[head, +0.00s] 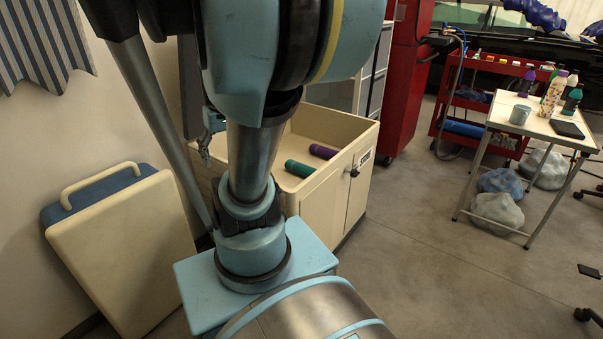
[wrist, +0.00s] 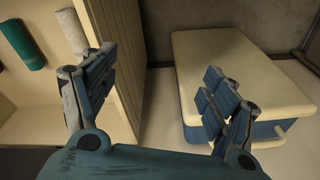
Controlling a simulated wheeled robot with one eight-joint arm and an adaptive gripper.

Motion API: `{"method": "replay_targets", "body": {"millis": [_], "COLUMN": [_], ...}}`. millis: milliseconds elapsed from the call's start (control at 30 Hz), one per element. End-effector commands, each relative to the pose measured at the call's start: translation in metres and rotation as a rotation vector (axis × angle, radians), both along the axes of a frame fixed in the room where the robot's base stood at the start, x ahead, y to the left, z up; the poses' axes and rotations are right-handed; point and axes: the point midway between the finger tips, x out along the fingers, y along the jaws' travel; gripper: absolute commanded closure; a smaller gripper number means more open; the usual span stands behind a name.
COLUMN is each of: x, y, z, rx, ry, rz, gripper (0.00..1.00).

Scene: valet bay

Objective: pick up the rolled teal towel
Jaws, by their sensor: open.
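The rolled teal towel (head: 299,168) lies in the open-topped tray of a cream cabinet (head: 350,140) in the head view. In the wrist view a dark teal roll (wrist: 20,45) lies at the upper left, inside the cabinet.
A purple roll (head: 322,151) lies behind the teal one. A cream and blue case (head: 125,250) leans by the wall; it also shows in the wrist view (wrist: 235,65).

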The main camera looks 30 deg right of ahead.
Motion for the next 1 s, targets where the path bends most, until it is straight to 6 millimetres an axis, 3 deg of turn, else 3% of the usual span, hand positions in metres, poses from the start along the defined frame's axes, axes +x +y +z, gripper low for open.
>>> {"method": "replay_targets", "body": {"millis": [200,500,767,1000], "x": [0.048,0.110,0.157,0.190], "y": [-0.030,-0.086,-0.150,-0.220], "z": [0.018,0.026,0.017,-0.003], "rx": [0.031,0.078,0.122,0.160], "ry": [0.015,0.019,0.010,-0.014], "rz": [0.023,0.064,0.103,0.140], "gripper": [0.22,0.22,0.22,0.22]}}
